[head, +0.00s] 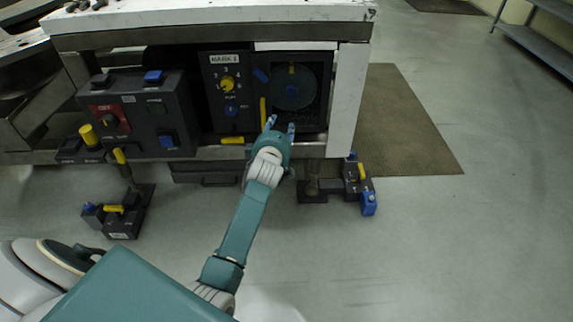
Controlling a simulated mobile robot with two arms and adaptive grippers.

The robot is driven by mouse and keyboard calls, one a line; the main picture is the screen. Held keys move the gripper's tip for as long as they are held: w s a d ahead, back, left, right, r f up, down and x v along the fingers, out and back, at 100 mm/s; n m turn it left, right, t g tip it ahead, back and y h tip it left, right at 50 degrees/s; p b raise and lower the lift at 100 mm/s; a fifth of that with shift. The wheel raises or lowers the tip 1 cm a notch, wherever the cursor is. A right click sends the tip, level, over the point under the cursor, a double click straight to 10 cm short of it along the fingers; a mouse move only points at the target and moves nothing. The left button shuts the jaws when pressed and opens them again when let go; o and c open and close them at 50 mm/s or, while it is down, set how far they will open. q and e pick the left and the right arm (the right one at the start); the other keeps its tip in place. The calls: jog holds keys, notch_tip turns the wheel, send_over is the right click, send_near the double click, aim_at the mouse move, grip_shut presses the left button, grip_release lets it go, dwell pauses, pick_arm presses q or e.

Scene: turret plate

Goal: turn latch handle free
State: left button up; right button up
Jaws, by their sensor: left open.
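A dark panel bay holds a round turret plate (300,98) with a small yellow mark near its top and a blue piece at its centre. A blue handle (261,75) sits at the upper left of the plate, tilted. An upright yellow handle (263,108) is at the lower left. I cannot tell for certain which is the latch handle. My left gripper (280,124) is open at the bay's lower edge, fingers pointing up toward the panel. The yellow handle is just beyond its left finger; whether they touch is unclear. My right gripper is out of view.
A panel with a yellow dial (227,84) stands left of the bay, with a control box (145,115) farther left. A yellow bar (232,140) lies below the dial panel. A white post (346,100) bounds the right side. Floor pedals (358,184) stand at lower right.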

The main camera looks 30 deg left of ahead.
pick_arm(q)
jog(key=s+d+f+m+g+h+p, duration=0.1)
jog(key=s+d+f+m+p, duration=0.2)
jog(key=f, duration=0.2)
jog(key=s+d+f+m+g+h+p, duration=0.1)
jog(key=s+d+f+m+p, duration=0.1)
jog(key=f, duration=0.3)
jog(key=shift+s+d+f+m+g+h+p, duration=0.3)
jog(key=shift+s+d+f+m+p, duration=0.15)
jog(key=shift+s+p, duration=0.35)
jog(key=shift+w, duration=0.15)
